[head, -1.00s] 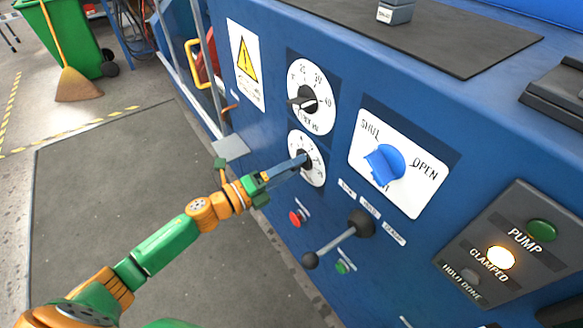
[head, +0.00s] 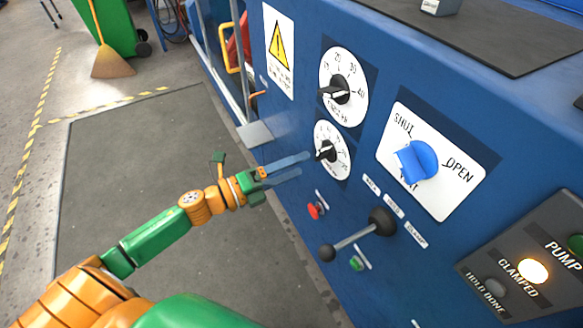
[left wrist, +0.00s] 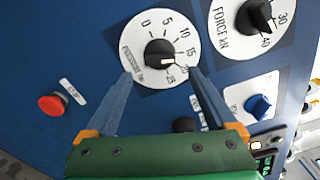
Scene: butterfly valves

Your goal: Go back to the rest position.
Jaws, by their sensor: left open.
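My left gripper (head: 290,166) is open and empty, its two blue fingers pointing at the lower dial (head: 331,151) on the blue panel. In the head view the fingertips stop a little short of the black knob. In the left wrist view the same dial (left wrist: 160,50) shows just beyond and between the open fingers (left wrist: 161,78), with its black knob clear of them. The left arm reaches out from the lower left. My right gripper is not in view.
The panel also carries an upper dial (head: 343,88), a blue valve handle (head: 416,161), a black lever (head: 361,235), a red button (head: 315,210) and a lit clamped lamp (head: 533,270). A grey floor mat (head: 130,190) lies clear at the left.

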